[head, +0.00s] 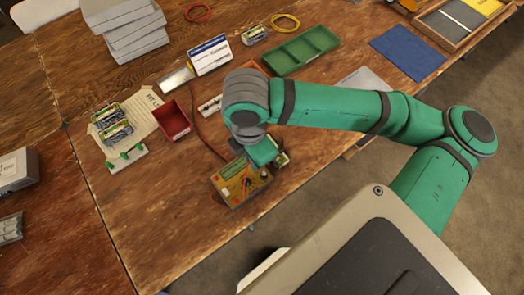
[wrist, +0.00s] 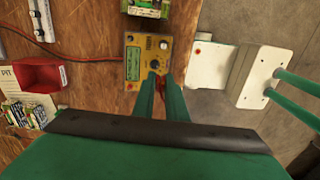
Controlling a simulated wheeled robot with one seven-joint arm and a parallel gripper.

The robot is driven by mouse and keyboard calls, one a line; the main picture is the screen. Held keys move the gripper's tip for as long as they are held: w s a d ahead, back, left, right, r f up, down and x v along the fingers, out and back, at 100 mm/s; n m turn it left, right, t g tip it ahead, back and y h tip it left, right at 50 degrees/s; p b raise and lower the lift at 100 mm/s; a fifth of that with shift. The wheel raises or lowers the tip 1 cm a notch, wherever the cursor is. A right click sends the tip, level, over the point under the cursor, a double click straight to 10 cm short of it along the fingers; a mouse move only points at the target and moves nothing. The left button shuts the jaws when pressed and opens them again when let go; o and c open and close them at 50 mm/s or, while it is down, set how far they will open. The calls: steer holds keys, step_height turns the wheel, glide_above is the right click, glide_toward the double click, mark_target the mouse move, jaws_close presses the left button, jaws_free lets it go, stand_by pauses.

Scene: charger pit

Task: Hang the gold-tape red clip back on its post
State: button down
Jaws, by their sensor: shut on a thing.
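My gripper (wrist: 159,76) points down at the yellow charger box (wrist: 134,42), its two green fingers nearly together. The fingertips meet at a dark round knob (wrist: 155,63) on the panel and appear shut on it. In the head view, my wrist partly covers the charger box (head: 228,190), and reddish strips show at the fingertips. A red lead (wrist: 92,60) runs from the box across the table. A white strip with small fittings (head: 209,105) lies beyond it; it also shows in the wrist view (wrist: 40,20). I cannot make out the gold-tape clip or its post.
A green battery board (wrist: 146,8) sits close beside the charger. A red bin (head: 175,121), a white rack with green pegs (head: 126,158) and battery packs (head: 113,125) stand to the left. A green tray (head: 300,50) is at the back. The table's front edge is near the charger.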

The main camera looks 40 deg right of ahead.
steer(key=w+a, duration=0.8)
steer(key=a, duration=0.1)
glide_above(214, 176)
steer(key=shift+d+f, duration=0.1)
steer(key=shift+f, duration=2.15)
steer(key=shift+f, duration=3.45)
steer(key=shift+f, duration=0.3)
steer(key=c, duration=1.7)
jaws_free()
